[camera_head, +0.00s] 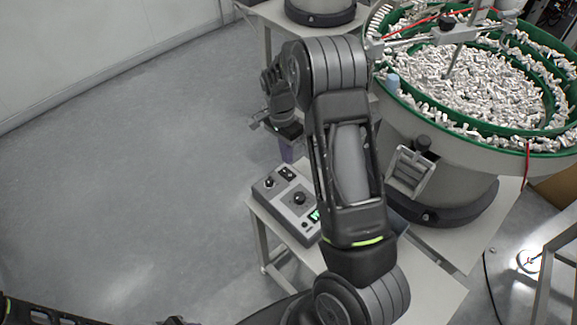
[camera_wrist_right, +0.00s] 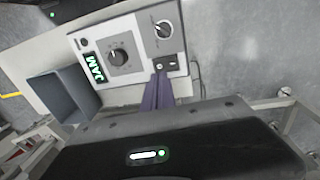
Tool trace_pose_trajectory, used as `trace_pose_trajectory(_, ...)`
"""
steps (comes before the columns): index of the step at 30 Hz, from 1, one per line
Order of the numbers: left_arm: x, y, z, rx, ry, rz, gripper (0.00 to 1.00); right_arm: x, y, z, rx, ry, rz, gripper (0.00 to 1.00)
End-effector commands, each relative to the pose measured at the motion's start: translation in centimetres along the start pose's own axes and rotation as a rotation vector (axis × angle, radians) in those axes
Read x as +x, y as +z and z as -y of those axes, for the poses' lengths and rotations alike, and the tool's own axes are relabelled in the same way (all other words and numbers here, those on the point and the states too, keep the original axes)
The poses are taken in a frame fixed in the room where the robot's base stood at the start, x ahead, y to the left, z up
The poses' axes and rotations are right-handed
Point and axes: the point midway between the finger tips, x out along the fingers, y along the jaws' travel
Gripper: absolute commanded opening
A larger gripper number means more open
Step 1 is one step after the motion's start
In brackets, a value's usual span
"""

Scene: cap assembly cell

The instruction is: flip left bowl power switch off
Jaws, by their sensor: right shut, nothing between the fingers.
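The grey control box (camera_head: 290,205) sits on a small white table in the head view. It has a black rocker power switch (camera_head: 287,173) at its far corner, two dark knobs and a lit green display. In the right wrist view the box (camera_wrist_right: 125,45) shows "JAM" on its display, and the switch (camera_wrist_right: 173,63) is at the box's near edge. My right gripper (camera_head: 288,157) is shut and empty, its purple fingers pointing down just beyond the switch. In the wrist view its fingertips (camera_wrist_right: 161,74) overlap the switch's lower left; I cannot tell whether they touch.
A large green-rimmed bowl feeder (camera_head: 425,175) full of small white parts stands right of the box. Another feeder base (camera_head: 320,12) is at the back. A blue-grey bin (camera_wrist_right: 68,105) sits beside the box in the wrist view. The floor on the left is clear.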

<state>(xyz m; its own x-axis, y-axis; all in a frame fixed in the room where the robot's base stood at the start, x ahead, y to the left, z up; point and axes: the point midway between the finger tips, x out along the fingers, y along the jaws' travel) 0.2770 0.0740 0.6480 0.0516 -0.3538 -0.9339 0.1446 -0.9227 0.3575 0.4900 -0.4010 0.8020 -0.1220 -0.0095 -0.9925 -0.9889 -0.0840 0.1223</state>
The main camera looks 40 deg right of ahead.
Motion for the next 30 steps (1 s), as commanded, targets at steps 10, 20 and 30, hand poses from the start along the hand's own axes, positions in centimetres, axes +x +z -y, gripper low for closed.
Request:
trace_pose_trajectory(10, -1.1, 0.1, -0.3, -0.003, -0.004, 0.003, 0.36, 5.3, 0.0, 0.0, -0.001, 0.001, 0.0, 0.0)
trace_pose_trajectory(20, -1.2, 0.2, -0.3, -0.003, -0.005, 0.004, 0.36, 6.1, -0.1, 0.0, 0.0, -0.001, -0.001, 0.0)
trace_pose_trajectory(30, 1.1, 0.0, 0.4, 0.001, 0.001, -0.001, 0.36, 7.8, 0.0, -0.3, -0.001, 0.0, -0.002, 0.0)
